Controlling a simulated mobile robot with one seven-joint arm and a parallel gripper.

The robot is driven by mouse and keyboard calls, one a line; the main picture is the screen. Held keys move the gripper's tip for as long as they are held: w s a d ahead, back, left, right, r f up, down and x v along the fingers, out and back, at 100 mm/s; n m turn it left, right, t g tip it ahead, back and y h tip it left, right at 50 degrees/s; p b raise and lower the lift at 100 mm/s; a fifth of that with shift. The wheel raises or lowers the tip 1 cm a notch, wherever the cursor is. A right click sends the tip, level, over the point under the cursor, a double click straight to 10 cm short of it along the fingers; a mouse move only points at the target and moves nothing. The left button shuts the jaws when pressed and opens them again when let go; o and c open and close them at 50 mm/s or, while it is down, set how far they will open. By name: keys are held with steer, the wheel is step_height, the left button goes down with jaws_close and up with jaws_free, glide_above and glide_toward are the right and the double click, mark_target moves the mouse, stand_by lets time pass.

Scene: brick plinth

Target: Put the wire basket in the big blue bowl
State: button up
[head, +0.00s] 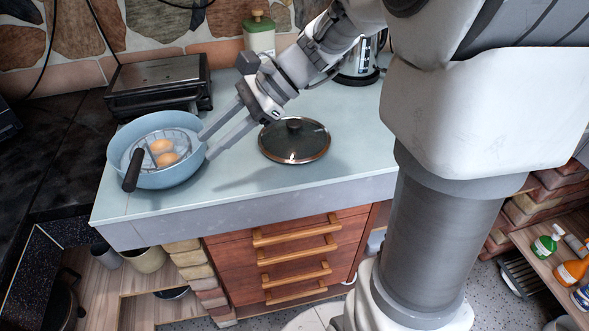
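The big blue bowl (178,179) stands on the left part of the light-blue countertop. The wire basket (184,147) sits within the bowl's rim, with eggs (165,157) in it. Its black handle (132,170) sticks up over the bowl's front left rim. Whether the basket touches the bowl's floor is hidden. My gripper (204,148) is open, with its two long fingers apart and nothing seen between them. Its fingertips are at the bowl's right rim, right of the basket; I cannot tell if they touch the bowl.
A glass pot lid (294,141) lies on the counter to the right. A black and silver grill (158,84) stands behind the bowl. The counter's front strip is clear.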

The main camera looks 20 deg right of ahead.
steer(key=s+d+n+t+h, duration=0.4)
steer(key=s+d+n+h, duration=0.5)
steer(key=s+n, duration=0.5)
steer(key=shift+d+r+n+t+h, duration=0.3)
steer(key=shift+n+h, duration=0.3)
steer(key=shift+h, duration=0.2)
step_height(320, 180, up, 10)
steer(key=p, duration=1)
steer(key=shift+f, duration=0.1)
